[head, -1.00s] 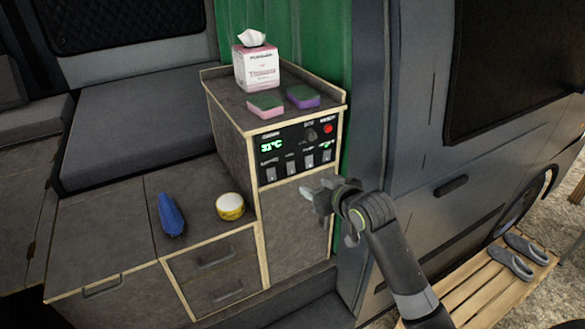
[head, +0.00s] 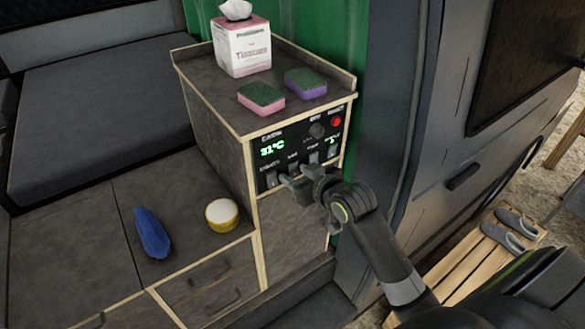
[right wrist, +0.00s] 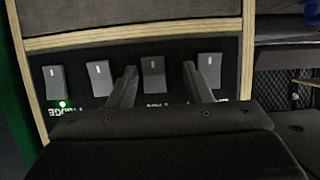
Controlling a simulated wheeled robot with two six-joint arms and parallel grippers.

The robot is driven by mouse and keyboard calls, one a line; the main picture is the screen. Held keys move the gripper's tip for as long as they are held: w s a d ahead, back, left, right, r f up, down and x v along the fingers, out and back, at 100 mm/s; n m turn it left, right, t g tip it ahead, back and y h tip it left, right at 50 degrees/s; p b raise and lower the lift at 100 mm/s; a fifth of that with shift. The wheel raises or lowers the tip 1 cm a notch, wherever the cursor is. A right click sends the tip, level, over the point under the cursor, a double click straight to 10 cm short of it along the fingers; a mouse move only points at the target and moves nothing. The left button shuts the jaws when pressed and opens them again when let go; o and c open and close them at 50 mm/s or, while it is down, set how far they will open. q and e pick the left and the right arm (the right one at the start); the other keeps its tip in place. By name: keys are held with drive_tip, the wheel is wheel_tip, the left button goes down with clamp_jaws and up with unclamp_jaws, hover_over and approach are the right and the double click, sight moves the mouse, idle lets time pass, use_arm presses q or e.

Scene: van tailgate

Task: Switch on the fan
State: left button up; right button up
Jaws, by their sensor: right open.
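The black control panel (head: 272,152) on the cabinet front has a row of rocker switches, a knob and a green 31°C display. In the right wrist view the row appears upside down. The second switch from the panel's left (right wrist: 153,72) shows between my fingers; its short, partly hidden label looks like FAN. My right gripper (head: 297,178) is open and empty, close in front of the row's lower left part; it also shows in the right wrist view (right wrist: 159,68). I cannot tell whether it touches the panel. My left gripper is not in view.
On the cabinet top are a tissue box (head: 242,48), a pink-green sponge (head: 261,100) and a purple-green sponge (head: 306,84). A blue object (head: 152,233) and a yellow-white round tin (head: 222,215) lie on the lower counter.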

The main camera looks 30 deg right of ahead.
drive_tip(key=shift+d+f, duration=0.1)
drive_tip(key=shift+d, duration=0.35)
drive_tip(key=shift+s, duration=0.1)
drive_tip(key=c, duration=0.3)
drive_tip(key=shift+c, duration=1.4)
drive_tip(key=shift+a, duration=0.1)
drive_tip(key=shift+c, duration=2)
drive_tip(key=f+t+b, duration=0.1)
drive_tip(key=t+b, duration=0.1)
drive_tip(key=b, duration=0.2)
drive_tip(key=shift+r+t+b, duration=0.15)
drive_tip(key=shift+t+b, duration=0.25)
drive_tip(key=shift+b, duration=0.25)
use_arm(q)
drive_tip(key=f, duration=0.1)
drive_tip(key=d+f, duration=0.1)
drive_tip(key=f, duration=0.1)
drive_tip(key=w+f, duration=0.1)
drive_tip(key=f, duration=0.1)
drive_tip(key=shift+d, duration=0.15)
use_arm(e)
drive_tip(key=shift+y, duration=0.3)
drive_tip(key=shift+r, duration=0.1)
